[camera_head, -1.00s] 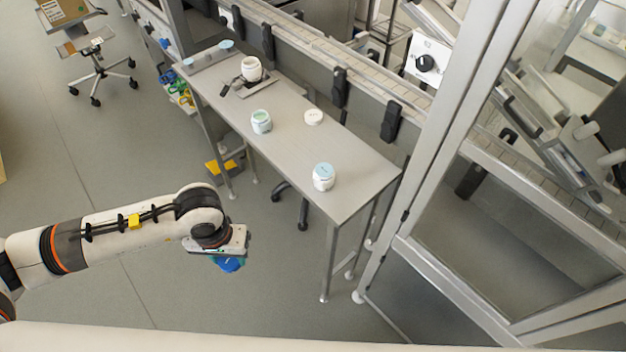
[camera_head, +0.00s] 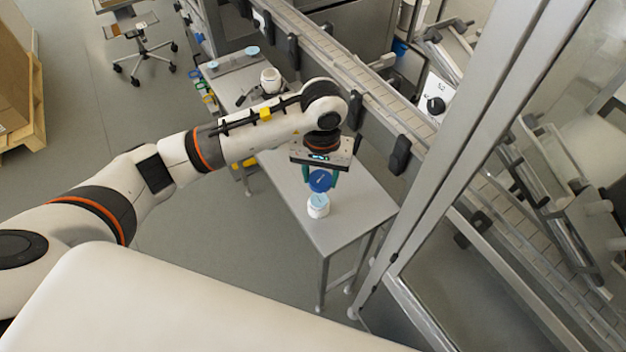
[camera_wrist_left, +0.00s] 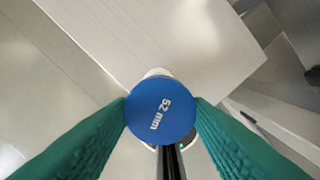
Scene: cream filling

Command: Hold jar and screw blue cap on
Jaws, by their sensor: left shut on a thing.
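My left gripper (camera_head: 320,175) has teal fingers shut on a blue cap (camera_head: 320,182). In the left wrist view the cap (camera_wrist_left: 160,112) reads "52 mm" and sits between the two fingers. A white jar (camera_head: 318,210) with a pale blue top stands upright on the table near its front end. The cap is just above the jar in the head view; whether they touch I cannot tell. In the left wrist view the cap hides most of the jar, with a white edge (camera_wrist_left: 157,72) showing behind it. My right gripper is not in view.
The grey table (camera_head: 352,213) is bare around the jar. Another white jar (camera_head: 271,78) stands at its far end, near small pale blue lids (camera_head: 252,51). A conveyor (camera_head: 372,92) runs along the far side. A metal frame post (camera_head: 470,125) rises at the right.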

